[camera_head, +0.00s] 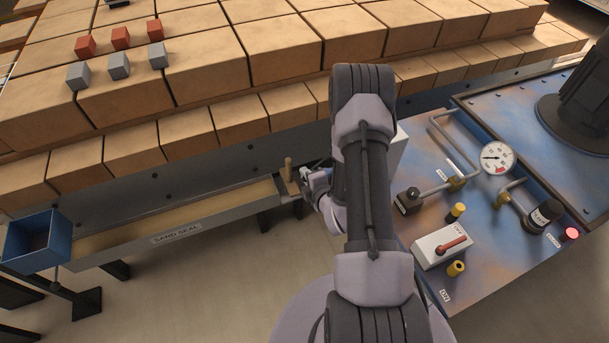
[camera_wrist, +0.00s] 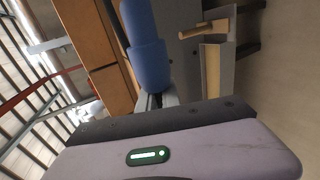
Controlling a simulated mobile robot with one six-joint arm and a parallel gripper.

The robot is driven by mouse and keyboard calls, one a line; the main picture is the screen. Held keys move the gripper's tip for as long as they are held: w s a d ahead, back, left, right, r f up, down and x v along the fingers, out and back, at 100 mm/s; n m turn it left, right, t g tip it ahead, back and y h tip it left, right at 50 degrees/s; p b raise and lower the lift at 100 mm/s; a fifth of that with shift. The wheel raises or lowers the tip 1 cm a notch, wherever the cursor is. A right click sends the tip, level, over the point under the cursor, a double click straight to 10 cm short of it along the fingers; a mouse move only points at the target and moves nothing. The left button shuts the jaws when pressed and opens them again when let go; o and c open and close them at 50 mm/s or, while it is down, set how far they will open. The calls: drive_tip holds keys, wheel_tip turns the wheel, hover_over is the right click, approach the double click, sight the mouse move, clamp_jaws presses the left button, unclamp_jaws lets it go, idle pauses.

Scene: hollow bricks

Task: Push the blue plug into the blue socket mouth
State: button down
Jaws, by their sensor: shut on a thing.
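In the wrist view, the blue plug (camera_wrist: 148,48) is a rounded blue cylinder with a thicker collar. My gripper (camera_wrist: 160,100) is shut on its lower end, and the plug extends away from the fingers. In the head view my gripper (camera_head: 318,182) is partly behind my arm, near the right end of the sand seal trough. The plug cannot be made out there. I cannot make out the blue socket mouth in either view.
The sand trough (camera_head: 190,228) runs along the brick stack (camera_head: 235,117), with a wooden peg (camera_head: 289,170) at its right end. A blue box (camera_head: 37,240) is at the left. The panel (camera_head: 484,252) at right carries a gauge (camera_head: 497,157) and a lever switch (camera_head: 441,246).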

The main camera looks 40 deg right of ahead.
sight(326, 169)
drive_tip(key=shift+s+d, duration=0.2)
drive_tip(key=shift+d, duration=0.65)
drive_tip(key=shift+s+d, duration=0.25)
drive_tip(key=shift+d, duration=0.65)
drive_tip(key=shift+s+d, duration=0.2)
drive_tip(key=shift+d, duration=0.65)
drive_tip(key=shift+b, duration=1)
drive_tip(key=shift+d, duration=0.4)
drive_tip(key=shift+s+d, duration=0.15)
drive_tip(key=shift+d, duration=0.15)
drive_tip(key=shift+s+d, duration=0.2)
drive_tip(key=shift+d, duration=0.75)
drive_tip(key=shift+s+d, duration=0.1)
drive_tip(key=shift+d, duration=0.2)
drive_tip(key=shift+d, duration=0.2)
drive_tip(key=c, duration=1.5)
unclamp_jaws()
